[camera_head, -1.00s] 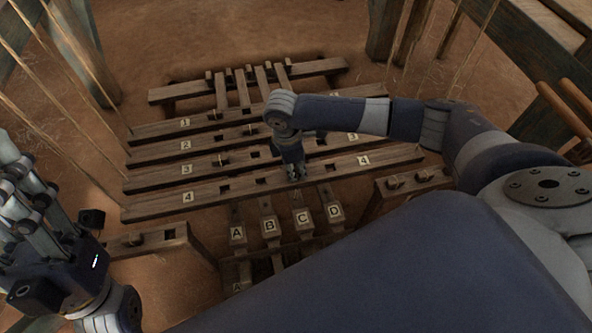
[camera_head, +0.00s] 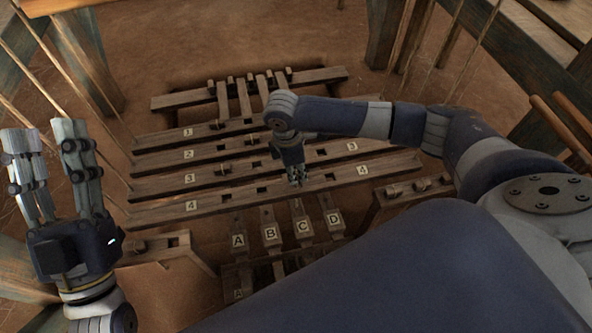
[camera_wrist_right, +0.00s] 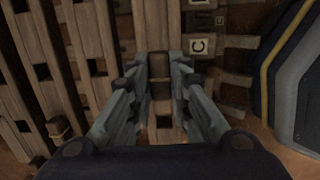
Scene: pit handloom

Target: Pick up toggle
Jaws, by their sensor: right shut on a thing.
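My right gripper (camera_head: 296,181) points down at the front beam marked 4 (camera_head: 230,199), over its middle. In the right wrist view, the gripper (camera_wrist_right: 160,65) is shut on a small brown wooden piece between its fingertips, seemingly a toggle. The fingers mostly hide it, and I cannot tell whether it is clear of the beam. Other wooden toggles sit on the beams, one on beam 3 (camera_head: 221,161) and one on beam 2 (camera_head: 252,141). My left gripper (camera_head: 45,128) is open and empty at the left, fingers up.
Treadles marked A (camera_head: 238,241), B, C and D lie in front of the beams. A wooden side stand (camera_head: 405,200) with small pegs is at the right, another (camera_head: 155,247) at the left. Cords and posts rise on both sides. Bare earth floor lies behind.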

